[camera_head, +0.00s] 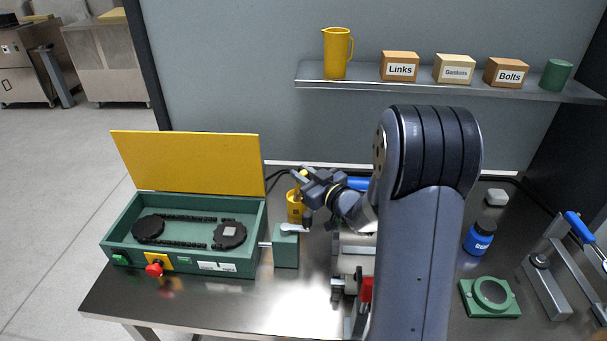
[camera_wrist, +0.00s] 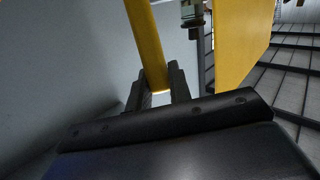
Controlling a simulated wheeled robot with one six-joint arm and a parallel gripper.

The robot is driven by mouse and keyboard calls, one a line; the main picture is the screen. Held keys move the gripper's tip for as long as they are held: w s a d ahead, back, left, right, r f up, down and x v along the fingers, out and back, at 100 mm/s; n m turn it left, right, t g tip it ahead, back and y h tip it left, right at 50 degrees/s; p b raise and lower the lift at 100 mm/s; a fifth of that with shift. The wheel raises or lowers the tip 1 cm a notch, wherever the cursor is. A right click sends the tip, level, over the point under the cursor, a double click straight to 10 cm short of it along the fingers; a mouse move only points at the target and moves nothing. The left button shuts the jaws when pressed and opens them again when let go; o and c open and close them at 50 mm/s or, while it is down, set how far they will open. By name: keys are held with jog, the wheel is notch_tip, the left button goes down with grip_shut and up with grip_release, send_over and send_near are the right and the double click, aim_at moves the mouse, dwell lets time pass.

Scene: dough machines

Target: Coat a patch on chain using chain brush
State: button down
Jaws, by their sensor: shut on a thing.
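The chain (camera_head: 185,217) is a dark loop around two dark sprockets inside an open green box (camera_head: 180,267). My gripper (camera_head: 305,190) is right of this box, at a yellow container (camera_head: 294,208) on the table. In the wrist view my gripper (camera_wrist: 160,85) is shut on a yellow rod (camera_wrist: 147,45), which I take to be the chain brush's handle. A small yellow part of it shows above my gripper in the head view. The bristles are not visible, and I cannot tell whether the brush is inside the container.
The box's yellow lid (camera_head: 190,160) stands open behind the chain; it also shows in the wrist view (camera_wrist: 238,40). A green block with a grey lever (camera_head: 286,248) stands right of the box. A red knob (camera_head: 154,270) sits on the box's front. A blue bottle (camera_head: 479,238) stands at the right.

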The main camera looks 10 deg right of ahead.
jog(key=shift+r+p, duration=2.35)
jog(key=shift+r, duration=1.1)
